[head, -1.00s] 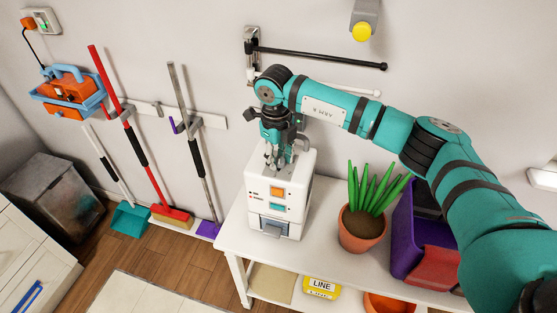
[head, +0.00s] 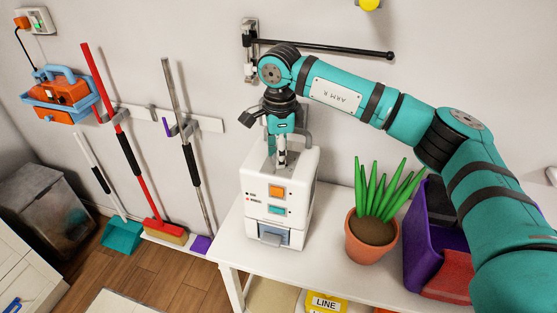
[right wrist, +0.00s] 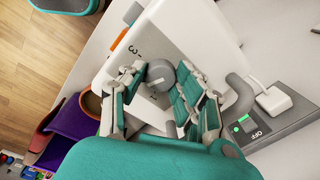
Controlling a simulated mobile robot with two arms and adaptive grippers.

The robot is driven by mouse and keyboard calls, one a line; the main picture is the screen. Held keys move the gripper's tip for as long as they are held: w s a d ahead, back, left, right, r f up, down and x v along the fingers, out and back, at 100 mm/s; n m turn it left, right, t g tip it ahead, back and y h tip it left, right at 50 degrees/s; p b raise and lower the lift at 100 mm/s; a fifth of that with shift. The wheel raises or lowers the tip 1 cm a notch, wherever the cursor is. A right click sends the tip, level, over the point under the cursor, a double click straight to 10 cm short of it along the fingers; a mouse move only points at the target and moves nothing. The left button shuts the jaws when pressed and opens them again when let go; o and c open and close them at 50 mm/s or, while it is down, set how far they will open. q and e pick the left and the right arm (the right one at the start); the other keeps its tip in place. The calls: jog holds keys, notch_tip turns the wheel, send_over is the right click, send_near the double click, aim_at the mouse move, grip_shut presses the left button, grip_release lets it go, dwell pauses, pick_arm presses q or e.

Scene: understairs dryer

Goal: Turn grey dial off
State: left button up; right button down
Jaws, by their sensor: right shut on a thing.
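A white machine (head: 278,222) with an orange button (head: 276,191) and a teal button (head: 276,210) stands upright on the white table. In the right wrist view, a round grey dial (right wrist: 161,75) sits on its top, with a "3" and a "1" printed near it. My right gripper (head: 280,163) points down onto the machine's top. In the right wrist view its fingers (right wrist: 160,88) stand on both sides of the dial and are shut on it. The gripper hides the dial in the head view. My left gripper is not in view.
A potted plant (head: 373,236) and a purple bin (head: 424,245) stand right of the machine. Behind the machine, a grey socket strip (right wrist: 268,124) carries a white plug and an "OFF" label. A black rail (head: 330,49) is on the wall. Brooms hang at the left.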

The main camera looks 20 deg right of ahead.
jog(key=n+b, duration=0.1)
jog(key=n, duration=0.1)
jog(key=shift+d+n, duration=0.1)
jog(key=shift+n, duration=0.3)
jog(key=n+b, duration=0.1)
jog(key=n, duration=0.1)
jog(key=shift+w+n, duration=0.1)
jog(key=shift+n, duration=0.3)
jog(key=n+b, duration=0.1)
jog(key=n, duration=1)
jog(key=shift+r+n+y, duration=0.1)
jog(key=shift+n+y, duration=0.2)
jog(key=shift+n, duration=0.1)
jog(key=n, duration=0.5)
jog(key=shift+n+g, duration=0.4)
jog(key=shift+w+n, duration=0.1)
jog(key=shift+n, duration=0.2)
jog(key=c, duration=0.9)
grip_release()
jog(key=shift+c, duration=0.2)
